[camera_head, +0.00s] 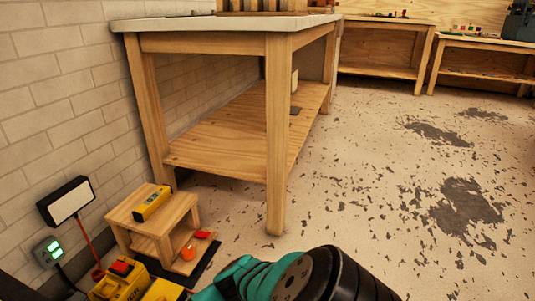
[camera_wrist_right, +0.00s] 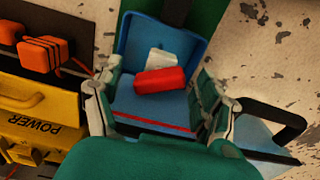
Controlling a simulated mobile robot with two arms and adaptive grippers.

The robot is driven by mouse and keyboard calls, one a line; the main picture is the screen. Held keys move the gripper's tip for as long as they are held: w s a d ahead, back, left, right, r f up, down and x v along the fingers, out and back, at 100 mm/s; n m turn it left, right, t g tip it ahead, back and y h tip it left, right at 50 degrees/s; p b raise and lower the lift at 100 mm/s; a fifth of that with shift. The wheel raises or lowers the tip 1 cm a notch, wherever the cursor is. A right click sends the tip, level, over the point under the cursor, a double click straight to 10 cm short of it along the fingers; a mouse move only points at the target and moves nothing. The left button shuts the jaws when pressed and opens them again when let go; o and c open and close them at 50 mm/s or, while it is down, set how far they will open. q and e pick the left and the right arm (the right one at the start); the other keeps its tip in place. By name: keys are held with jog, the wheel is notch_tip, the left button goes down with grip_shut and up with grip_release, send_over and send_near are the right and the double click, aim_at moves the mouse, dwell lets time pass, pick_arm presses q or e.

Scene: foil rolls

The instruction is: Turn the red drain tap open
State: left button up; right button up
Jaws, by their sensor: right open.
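In the right wrist view a red bar-shaped piece (camera_wrist_right: 160,81) lies over a blue tray-like box (camera_wrist_right: 150,118), beside a small white part (camera_wrist_right: 161,59). It looks like the tap handle, but its stem is hidden. My right gripper (camera_wrist_right: 157,84) is open, with its two fingers apart on either side of the red piece. I cannot tell whether either finger touches it. In the head view a small red piece (camera_head: 204,235) shows by the low wooden stand (camera_head: 152,217); I cannot tell whether it is the same one. My left gripper is not in view.
A yellow unit marked POWER (camera_wrist_right: 35,97) with orange parts (camera_wrist_right: 42,55) stands close on the left in the right wrist view. A black handle (camera_wrist_right: 288,128) is at the right. A wooden workbench (camera_head: 278,150) stands ahead; the floor (camera_head: 380,200) to its right is clear.

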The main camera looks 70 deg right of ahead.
jog(key=b, duration=0.2)
jog(key=shift+f+b, duration=0.25)
jog(key=shift+b, duration=0.1)
notch_tip(320, 180, up, 18)
jog(key=p, duration=1.2)
jog(key=w+a+r+m+t+y+p, duration=0.1)
jog(key=w+r+y+p, duration=0.1)
jog(key=w+p, duration=0.5)
jog(key=s+d+f+t+h+p, duration=0.1)
jog(key=s+d+f+t+p, duration=0.15)
jog(key=s+d+p, duration=1.3)
jog(key=s+a+n+g+h+p, duration=0.1)
jog(key=s+a+n+g+p, duration=0.1)
jog(key=s+p, duration=1.5)
jog(key=shift+s+a+r, duration=0.3)
jog(key=shift+s+r, duration=0.1)
jog(key=shift+s, duration=0.4)
